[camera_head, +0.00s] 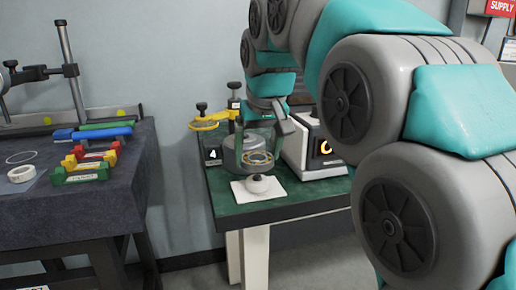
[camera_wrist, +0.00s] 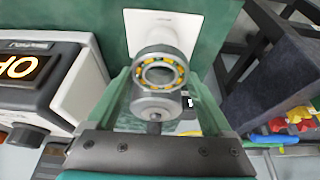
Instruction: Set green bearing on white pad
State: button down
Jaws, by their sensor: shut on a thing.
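The bearing (camera_head: 258,159) is a grey ring with a yellow inner band in the head view; little green shows on it. In the wrist view the bearing (camera_wrist: 179,74) lies between the green fingertips. My gripper (camera_head: 257,153) is shut on it, above the table, just behind and above the white pad (camera_head: 243,193). The pad (camera_wrist: 140,20) shows beyond the bearing in the wrist view. A pale round object with a dark top (camera_head: 258,184) sits on the pad in the head view. Its exact gap from the bearing cannot be told.
A white machine with a lit display (camera_head: 323,148) stands right of the gripper on the green table (camera_head: 298,203). A yellow clamp-like fixture (camera_head: 209,122) stands at the back left. A dark table (camera_head: 60,215) with coloured pieces lies left, across a gap.

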aim_at(258, 177)
jog(key=shift+f, duration=0.1)
dwell(0.3)
jog(key=shift+f+b, duration=0.6)
jog(key=shift+f, duration=0.45)
jog(key=shift+f+b, duration=0.3)
jog(key=shift+f, duration=0.3)
grip_release()
jog(key=shift+r, duration=0.1)
notch_tip(258, 177, up, 8)
jog(key=p, duration=0.3)
jog(key=shift+p, duration=0.4)
dwell(0.4)
